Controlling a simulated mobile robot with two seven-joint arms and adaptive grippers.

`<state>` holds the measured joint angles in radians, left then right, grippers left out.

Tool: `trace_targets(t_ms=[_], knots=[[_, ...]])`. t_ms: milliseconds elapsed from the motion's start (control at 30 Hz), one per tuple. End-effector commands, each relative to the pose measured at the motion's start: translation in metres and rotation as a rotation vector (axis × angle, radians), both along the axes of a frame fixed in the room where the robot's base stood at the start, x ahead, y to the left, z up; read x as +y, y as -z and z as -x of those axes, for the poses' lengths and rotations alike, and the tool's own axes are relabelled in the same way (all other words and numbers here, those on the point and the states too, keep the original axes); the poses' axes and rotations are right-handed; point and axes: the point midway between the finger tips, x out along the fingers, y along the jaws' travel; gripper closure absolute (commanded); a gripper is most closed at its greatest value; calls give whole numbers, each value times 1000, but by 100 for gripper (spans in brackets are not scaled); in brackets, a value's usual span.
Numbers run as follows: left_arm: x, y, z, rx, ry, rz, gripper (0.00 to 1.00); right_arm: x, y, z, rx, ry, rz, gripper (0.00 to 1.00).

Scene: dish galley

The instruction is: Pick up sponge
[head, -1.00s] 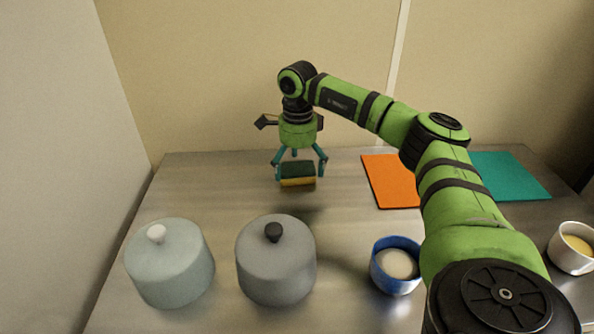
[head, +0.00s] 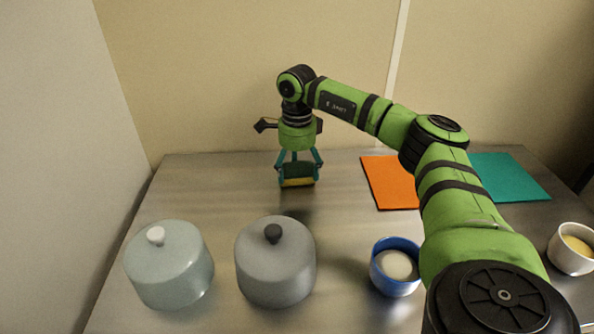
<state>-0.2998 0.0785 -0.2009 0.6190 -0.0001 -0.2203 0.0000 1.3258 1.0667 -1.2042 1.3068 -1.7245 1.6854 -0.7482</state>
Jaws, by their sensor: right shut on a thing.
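The sponge (head: 298,181) is a small block with a dark green top and a yellow lower layer. It is at the back of the steel counter, left of the orange mat. My right gripper (head: 298,173) points down over it, with its teal fingers closed on the sponge's sides. I cannot tell whether the sponge touches the counter or is just above it. My left gripper is not in view.
A pale blue lidded pot (head: 170,270) and a grey lidded pot (head: 275,268) stand in front. A blue bowl (head: 380,282) and a white cup (head: 567,258) stand to the right. An orange mat (head: 388,185) and a teal mat (head: 512,178) lie behind. The steel counter (head: 210,190) is clear at back left.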

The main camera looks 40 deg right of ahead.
Motion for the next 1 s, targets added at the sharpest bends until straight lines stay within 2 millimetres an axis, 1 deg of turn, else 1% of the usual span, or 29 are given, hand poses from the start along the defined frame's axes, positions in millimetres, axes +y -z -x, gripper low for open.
trace_targets(t_ms=[167,267,300,400,600,700,800,1000], knots=[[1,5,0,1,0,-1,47,0,-20,-1,-6,0,-1,30],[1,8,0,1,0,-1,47,0,-40,-2,-8,0,-2,30],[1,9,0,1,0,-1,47,-11,-42,2,-2,6,0,30],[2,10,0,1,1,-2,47,-32,-55,7,-3,6,-1,30],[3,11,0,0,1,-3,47,-69,-79,16,-3,5,-2,30],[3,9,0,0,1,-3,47,-84,-89,19,-3,4,-1,30],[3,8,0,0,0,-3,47,-96,-97,22,-2,3,-1,30],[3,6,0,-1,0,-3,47,-110,-105,25,-1,1,0,30]])
